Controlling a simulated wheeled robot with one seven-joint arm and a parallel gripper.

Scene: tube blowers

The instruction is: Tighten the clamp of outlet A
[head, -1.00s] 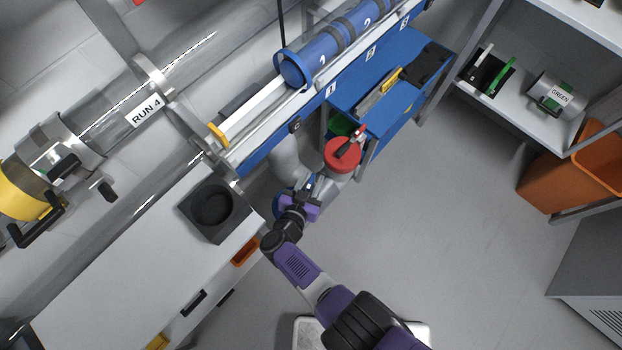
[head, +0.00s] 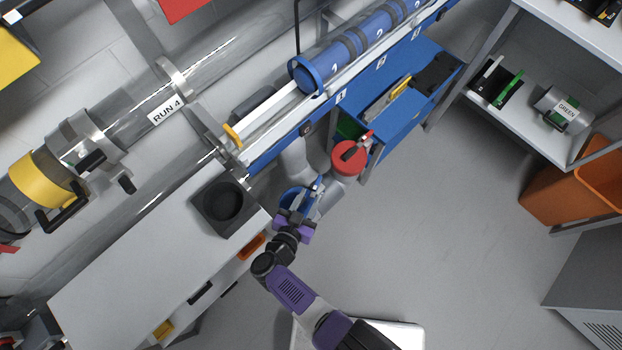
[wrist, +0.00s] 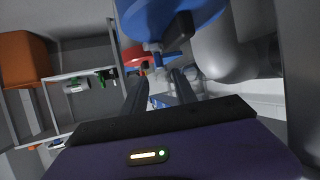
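Two pipe outlets stand by the blue bench, one with a red cap (head: 348,158) and one with a blue rim (head: 292,198). I cannot read a letter A on either. My gripper (head: 314,192) is at the blue outlet, beside a small blue lever (head: 319,184). In the wrist view, a large blue disc (wrist: 165,18) fills the top. A blue clamp handle (wrist: 168,58) shows below it, just beyond my gripper's (wrist: 160,80) two dark fingers. The fingers are apart, with a blue part (wrist: 163,100) seen between them. I cannot tell whether they touch it.
A white cabinet (head: 130,270) with a black socket block (head: 222,205) stands on the left. The clear RUN 4 tube (head: 135,120) runs behind it. The blue bench (head: 400,115) stands behind the outlets. The floor (head: 440,230) on the right is clear up to the shelf and orange bin (head: 570,185).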

